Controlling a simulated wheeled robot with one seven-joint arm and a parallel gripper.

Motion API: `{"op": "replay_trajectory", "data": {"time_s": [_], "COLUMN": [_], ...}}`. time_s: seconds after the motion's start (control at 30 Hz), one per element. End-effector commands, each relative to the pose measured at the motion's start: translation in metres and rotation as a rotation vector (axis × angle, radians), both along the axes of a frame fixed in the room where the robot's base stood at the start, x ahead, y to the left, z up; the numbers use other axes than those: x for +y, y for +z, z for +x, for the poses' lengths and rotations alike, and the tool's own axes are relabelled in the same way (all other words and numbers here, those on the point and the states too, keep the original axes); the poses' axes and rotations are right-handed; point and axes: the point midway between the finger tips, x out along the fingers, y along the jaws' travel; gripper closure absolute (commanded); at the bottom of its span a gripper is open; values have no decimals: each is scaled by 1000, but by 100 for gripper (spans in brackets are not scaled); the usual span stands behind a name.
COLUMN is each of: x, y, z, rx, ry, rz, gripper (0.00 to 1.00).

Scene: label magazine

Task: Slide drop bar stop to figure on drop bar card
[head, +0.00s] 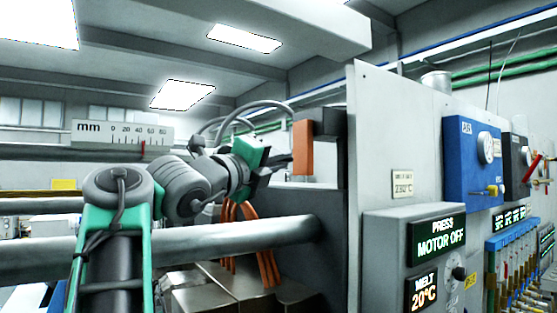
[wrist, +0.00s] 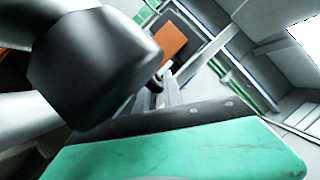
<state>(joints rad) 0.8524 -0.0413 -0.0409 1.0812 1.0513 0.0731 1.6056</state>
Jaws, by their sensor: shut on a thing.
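My gripper (head: 268,165) is at the end of the arm, left of the orange block (head: 303,147). It is shut on a dark rounded piece (wrist: 95,65), which looks like the drop bar stop. The piece fills the upper left of the wrist view, above a green part of my gripper; the arm hides it in the head view.
A thick grey bar (head: 270,229) runs below my arm, with orange cables (head: 265,262) hanging near it. At the right stand a grey control box (head: 380,240) with lit displays, a blue box (head: 470,165) and several coloured valves. The orange block (wrist: 171,46) is beyond the held piece.

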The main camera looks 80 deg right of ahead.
Motion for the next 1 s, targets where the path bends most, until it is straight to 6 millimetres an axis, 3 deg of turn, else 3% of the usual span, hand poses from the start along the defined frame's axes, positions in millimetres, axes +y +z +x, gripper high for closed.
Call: {"op": "replay_trajectory", "data": {"time_s": [0.9, 0.93, 1.0], "x": [-1, -2, -1], "y": [2, 2, 2], "z": [-2, -2, -2], "rx": [0, 0, 0], "ry": [0, 0, 0], "rz": [-3, -3, -3], "gripper": [100, 87, 81]}}
